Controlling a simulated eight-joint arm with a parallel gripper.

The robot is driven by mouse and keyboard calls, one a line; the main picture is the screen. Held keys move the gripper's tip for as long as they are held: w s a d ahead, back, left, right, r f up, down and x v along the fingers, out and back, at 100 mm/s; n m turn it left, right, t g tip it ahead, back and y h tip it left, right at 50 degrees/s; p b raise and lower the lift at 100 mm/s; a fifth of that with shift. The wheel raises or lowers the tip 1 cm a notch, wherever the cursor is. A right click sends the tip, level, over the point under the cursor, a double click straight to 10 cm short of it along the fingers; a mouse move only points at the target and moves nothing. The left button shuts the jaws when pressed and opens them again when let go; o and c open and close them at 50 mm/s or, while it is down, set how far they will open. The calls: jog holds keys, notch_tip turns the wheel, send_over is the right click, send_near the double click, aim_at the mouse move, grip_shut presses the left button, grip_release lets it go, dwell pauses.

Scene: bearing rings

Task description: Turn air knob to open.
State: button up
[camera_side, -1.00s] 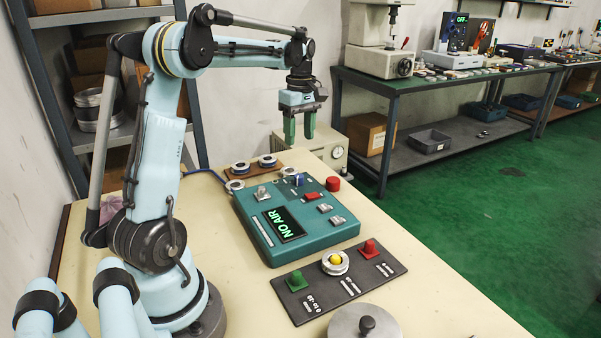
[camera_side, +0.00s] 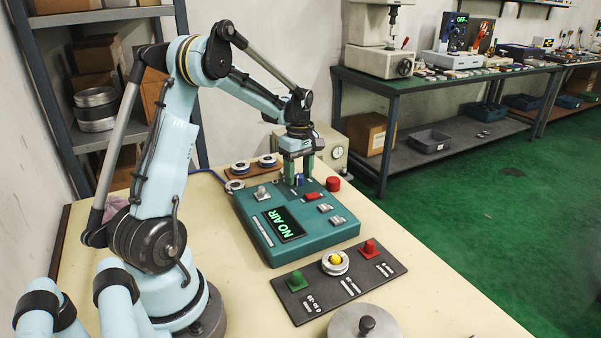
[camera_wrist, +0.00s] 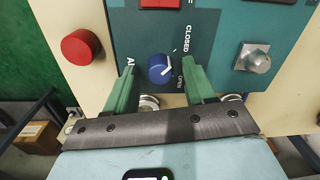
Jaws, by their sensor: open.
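My gripper (camera_wrist: 160,74) is open, with one green finger on each side of the knob and a gap visible on both sides. In the side view my gripper (camera_side: 298,183) points down at the far part of the box, and its fingers partly hide the knob (camera_side: 299,180). The box display (camera_side: 284,225) reads NO AIR.
A dark button panel (camera_side: 318,292) and a grey lidded disc (camera_side: 363,325) stand in front.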

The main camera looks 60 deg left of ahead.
jog(key=shift+c, duration=0.3)
grip_shut()
jog(key=m, duration=1.3)
jog(key=shift+m, duration=0.4)
jog(key=shift+d+m, duration=0.1)
jog(key=shift+m, duration=1.9)
